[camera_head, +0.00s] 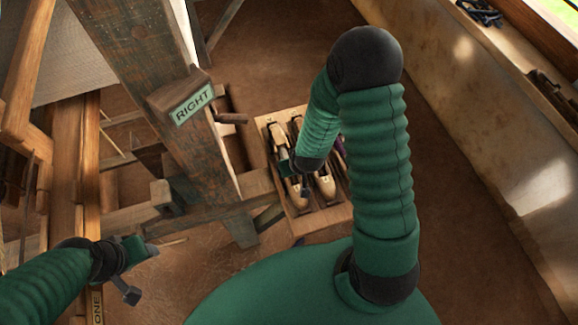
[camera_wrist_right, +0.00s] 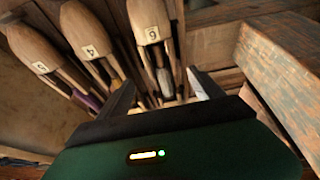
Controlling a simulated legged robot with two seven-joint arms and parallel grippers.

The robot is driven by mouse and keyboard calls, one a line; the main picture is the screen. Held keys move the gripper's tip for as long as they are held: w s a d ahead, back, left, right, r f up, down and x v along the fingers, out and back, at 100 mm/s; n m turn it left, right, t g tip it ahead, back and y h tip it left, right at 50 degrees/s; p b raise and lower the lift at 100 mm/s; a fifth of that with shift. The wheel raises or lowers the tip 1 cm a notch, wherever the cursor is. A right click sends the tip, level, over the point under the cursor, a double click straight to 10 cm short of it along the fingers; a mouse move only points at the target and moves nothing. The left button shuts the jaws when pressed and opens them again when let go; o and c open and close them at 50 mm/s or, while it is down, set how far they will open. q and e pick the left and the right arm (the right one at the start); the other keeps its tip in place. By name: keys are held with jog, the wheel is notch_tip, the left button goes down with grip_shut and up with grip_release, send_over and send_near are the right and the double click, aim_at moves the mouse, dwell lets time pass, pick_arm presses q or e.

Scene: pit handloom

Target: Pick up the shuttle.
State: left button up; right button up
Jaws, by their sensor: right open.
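Several wooden shuttles lie side by side in a wooden tray (camera_head: 299,226). One shuttle (camera_head: 326,184) shows plainly in the head view. In the right wrist view three have number labels: one looks like a 9 or 6 (camera_wrist_right: 149,20), one reads 4 (camera_wrist_right: 88,35), one looks like a 5 (camera_wrist_right: 32,50). My right gripper (camera_wrist_right: 160,92) is open, its fingers apart near the lower end of the 9-or-6 shuttle; contact cannot be told. In the head view my right arm partly covers the tray. My left gripper (camera_head: 132,268) is at lower left, away from the tray.
A wooden loom post with a RIGHT sign (camera_head: 193,104) stands left of the tray. Loom beams (camera_head: 70,160) fill the left side. A pale wall (camera_head: 500,130) with a ledge runs along the right. Brown floor (camera_head: 275,60) is open behind the tray.

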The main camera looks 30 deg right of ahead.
jog(key=shift+w+a+f, duration=0.25)
jog(key=shift+a+f, duration=0.35)
jog(key=shift+f, duration=0.2)
jog(key=x, duration=0.2)
jog(key=d+x, duration=0.1)
jog(key=x, duration=0.1)
jog(key=shift+r, duration=0.1)
jog(key=shift+d, duration=0.3)
jog(key=shift+a, duration=0.45)
jog(key=c, duration=1)
pick_arm(q)
jog(key=shift+s+a+f, duration=0.15)
jog(key=shift+a, duration=0.2)
pick_arm(e)
jog(key=shift+d, duration=0.25)
grip_shut()
